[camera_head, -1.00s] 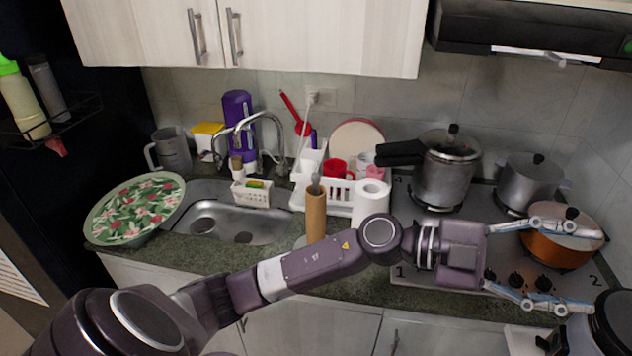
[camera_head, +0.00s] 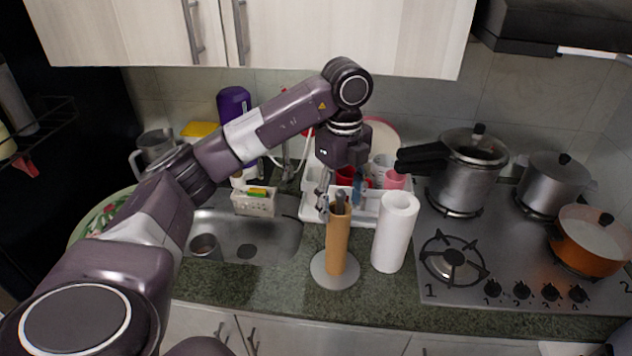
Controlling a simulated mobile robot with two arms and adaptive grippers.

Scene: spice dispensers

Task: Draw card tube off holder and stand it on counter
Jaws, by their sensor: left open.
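The brown card tube (camera_head: 337,246) is upright on its holder, whose round grey base (camera_head: 334,271) rests on the green counter (camera_head: 290,292). The holder's dark rod tip (camera_head: 340,197) sticks out above the tube. My left gripper (camera_head: 341,202) is open and points down at the top of the tube, its fingers near the rod tip. I cannot tell whether they touch it. My right gripper is not in view.
A white paper roll (camera_head: 395,232) stands close to the right of the tube. A white dish rack (camera_head: 313,208) is behind, the sink (camera_head: 270,238) to the left, the stove (camera_head: 480,268) to the right. Some counter is clear in front and left of the holder.

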